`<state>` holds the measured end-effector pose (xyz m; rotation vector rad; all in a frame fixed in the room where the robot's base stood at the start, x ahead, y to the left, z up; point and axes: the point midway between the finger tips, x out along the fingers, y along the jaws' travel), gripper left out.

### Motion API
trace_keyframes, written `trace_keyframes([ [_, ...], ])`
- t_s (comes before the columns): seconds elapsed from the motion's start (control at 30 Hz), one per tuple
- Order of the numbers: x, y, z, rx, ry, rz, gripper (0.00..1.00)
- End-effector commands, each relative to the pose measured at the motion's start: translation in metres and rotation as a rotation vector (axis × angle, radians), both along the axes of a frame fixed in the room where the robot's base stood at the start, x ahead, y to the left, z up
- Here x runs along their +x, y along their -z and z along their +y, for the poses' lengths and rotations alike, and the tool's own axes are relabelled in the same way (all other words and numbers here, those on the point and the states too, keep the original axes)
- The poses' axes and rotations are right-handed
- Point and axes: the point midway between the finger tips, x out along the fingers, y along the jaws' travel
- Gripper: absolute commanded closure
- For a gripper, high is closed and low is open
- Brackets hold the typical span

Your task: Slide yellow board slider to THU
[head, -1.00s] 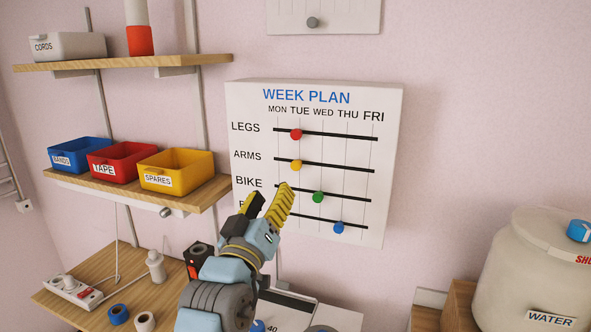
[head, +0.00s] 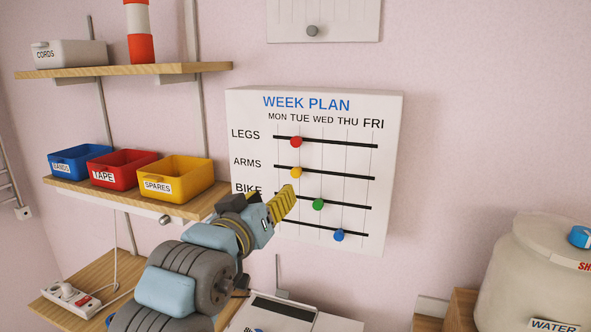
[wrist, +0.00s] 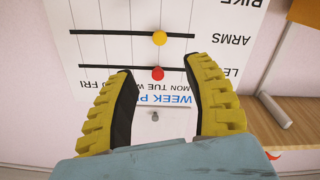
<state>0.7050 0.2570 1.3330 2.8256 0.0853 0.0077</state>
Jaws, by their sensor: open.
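The white WEEK PLAN board (head: 375,105) hangs on the wall. Its yellow slider (head: 296,172) sits on the ARMS slot, in line with TUE. In the wrist view, upside down, the yellow slider (wrist: 159,38) lies beyond the fingertips. The red slider (head: 295,141) is above it on the LEGS slot; in the wrist view it shows between the fingertips' lines of sight (wrist: 157,73). My gripper (head: 289,196) is open and empty, below the yellow slider in the head view and apart from it. It hides part of the BIKE row.
The green slider (head: 318,204) is in line with WED and the blue slider (head: 339,235) with THU, on lower slots. A shelf (head: 120,192) with blue, red and yellow bins stands left. A water container (head: 540,270) stands lower right. Wall right of the board is clear.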

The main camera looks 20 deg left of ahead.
Motion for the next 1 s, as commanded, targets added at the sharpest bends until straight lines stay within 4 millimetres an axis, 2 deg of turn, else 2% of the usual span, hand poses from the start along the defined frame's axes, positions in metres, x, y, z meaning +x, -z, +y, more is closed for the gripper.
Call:
trace_keyframes([
  [0.2, 0.035, -0.002, 0.001, 0.000, 0.001, 0.001, 0.49],
  [0.6, 0.090, -0.003, 0.004, 0.000, 0.002, -0.001, 0.49],
  [0.8, 0.113, -0.003, 0.005, 0.000, 0.003, -0.002, 0.49],
  [1.0, 0.126, -0.001, 0.007, 0.000, 0.000, -0.003, 0.49],
])
